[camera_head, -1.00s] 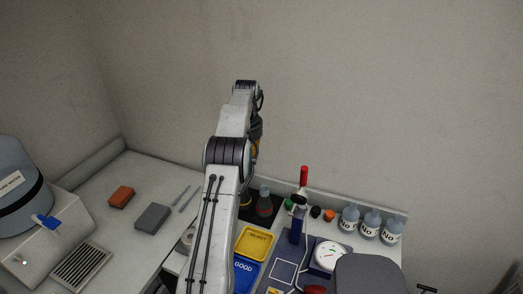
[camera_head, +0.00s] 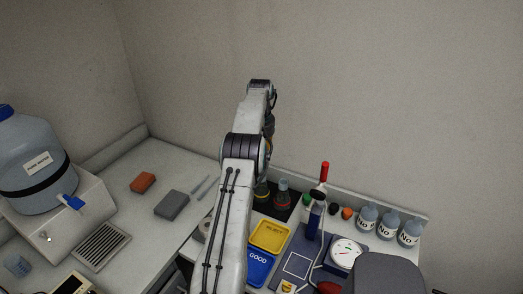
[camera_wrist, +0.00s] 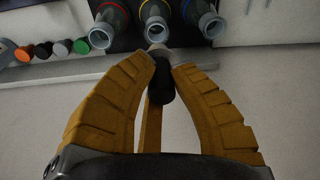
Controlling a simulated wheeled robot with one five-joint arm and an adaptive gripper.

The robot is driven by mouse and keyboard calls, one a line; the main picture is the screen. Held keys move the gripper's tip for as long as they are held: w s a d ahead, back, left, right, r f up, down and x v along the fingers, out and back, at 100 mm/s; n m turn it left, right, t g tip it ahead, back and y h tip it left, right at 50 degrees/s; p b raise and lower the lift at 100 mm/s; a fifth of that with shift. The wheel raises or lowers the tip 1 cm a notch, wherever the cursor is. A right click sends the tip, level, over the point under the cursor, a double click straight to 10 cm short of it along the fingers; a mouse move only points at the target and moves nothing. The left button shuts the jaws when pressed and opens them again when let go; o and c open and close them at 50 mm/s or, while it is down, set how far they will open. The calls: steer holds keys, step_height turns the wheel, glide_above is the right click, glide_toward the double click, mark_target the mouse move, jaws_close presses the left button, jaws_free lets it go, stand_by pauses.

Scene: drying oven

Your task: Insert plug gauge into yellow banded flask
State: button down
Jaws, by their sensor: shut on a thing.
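In the wrist view, my gripper (camera_wrist: 170,66) has its ochre fingers closed around the black handle of the plug gauge (camera_wrist: 161,82). The gauge's pale end points up the picture, just short of the yellow banded flask (camera_wrist: 155,22). I cannot tell whether it touches that flask. A red banded flask (camera_wrist: 106,26) is to the left and a blue banded flask (camera_wrist: 203,18) to the right. In the head view, the yellow banded flask (camera_head: 262,190) shows beside my arm, which hides my gripper and the gauge.
The flasks stand on a black mat. A yellow tray (camera_head: 270,236) and a blue tray (camera_head: 259,268) lie in front. A water jug (camera_head: 32,160) stands far left.

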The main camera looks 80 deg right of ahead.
steer(key=shift+f+b, duration=1.3)
steer(key=shift+f, duration=0.85)
steer(key=shift+p, duration=1.65)
stand_by(0.5)
steer(key=shift+f+b, duration=0.65)
steer(key=shift+f, duration=0.55)
stand_by(0.6)
steer(key=c, duration=0.6)
jaws_free()
steer(key=shift+o, duration=0.2)
steer(key=shift+r, duration=0.15)
steer(key=shift+r+p, duration=0.75)
steer(key=shift+r, duration=3.1)
